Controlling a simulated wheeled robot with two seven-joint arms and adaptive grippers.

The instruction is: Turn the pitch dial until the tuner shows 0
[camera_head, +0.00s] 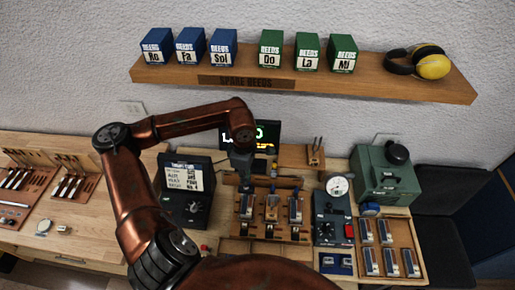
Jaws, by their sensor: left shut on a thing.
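The tuner screen (267,132) stands at the back of the bench. My left gripper (246,187) points down in front of the screen, over the left end of a wooden rack (271,234) of several reed blocks. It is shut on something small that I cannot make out. A black box with a white card has a round knob (194,208), left of my gripper and apart from it. My right gripper is not in view.
A device with a white gauge (337,187) and a green machine (387,177) stand to the right. A wooden tray (398,223) holds several blocks. A shelf (300,84) with reed boxes hangs above. Tool racks lie left; bench between them and the black box is mostly clear.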

